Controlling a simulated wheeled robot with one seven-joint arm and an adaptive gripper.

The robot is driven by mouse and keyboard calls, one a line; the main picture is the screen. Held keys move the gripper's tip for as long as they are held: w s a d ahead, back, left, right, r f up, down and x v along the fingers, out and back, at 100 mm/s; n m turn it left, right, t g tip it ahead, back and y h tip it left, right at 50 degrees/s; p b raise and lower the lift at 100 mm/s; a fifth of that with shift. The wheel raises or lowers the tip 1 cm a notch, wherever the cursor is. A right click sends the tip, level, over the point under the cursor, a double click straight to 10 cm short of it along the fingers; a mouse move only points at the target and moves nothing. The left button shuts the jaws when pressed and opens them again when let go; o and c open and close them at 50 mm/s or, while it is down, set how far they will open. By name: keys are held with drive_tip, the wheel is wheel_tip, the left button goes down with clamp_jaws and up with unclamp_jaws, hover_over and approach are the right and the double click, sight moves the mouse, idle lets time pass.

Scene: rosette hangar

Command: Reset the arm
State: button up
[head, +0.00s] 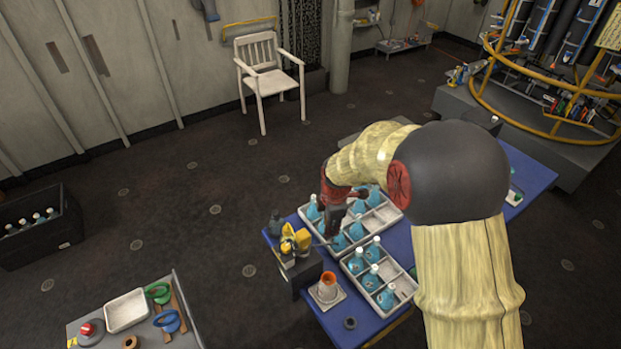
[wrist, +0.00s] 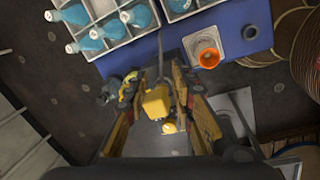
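My arm reaches over the blue table (head: 330,318) in the head view, and its end points down beside the bottle trays. My gripper (head: 334,222) is small and partly hidden there. In the wrist view its two fingers (wrist: 160,88) are spread apart, with a yellow tool (wrist: 156,102) visible between them. The same yellow tool (head: 290,242) stands on a dark block at the table's left edge in the head view. I see no sign that the fingers touch it, and they appear to hold nothing.
Divided trays (head: 349,264) of blue bottles lie under and beside the gripper. An orange cone (head: 327,284) stands near the table's front left. A side table (head: 190,335), a white chair (head: 266,82) and a black crate (head: 70,220) stand left, with open floor between.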

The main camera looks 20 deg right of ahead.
drive_tip(key=s+a+r+m+t+b, duration=0.1)
drive_tip(key=s+r+m+t+b, duration=0.1)
drive_tip(key=s+r+m, duration=0.6)
drive_tip(key=s+a+r+m+t+b, duration=0.1)
drive_tip(key=s+r+m+b, duration=0.3)
drive_tip(key=s+r+m, duration=0.5)
drive_tip(key=s+a+r, duration=0.1)
drive_tip(key=s+r, duration=0.1)
drive_tip(key=s, duration=0.7)
drive_tip(key=shift+r+t, duration=0.15)
drive_tip(key=shift+t, duration=0.25)
idle(0.7)
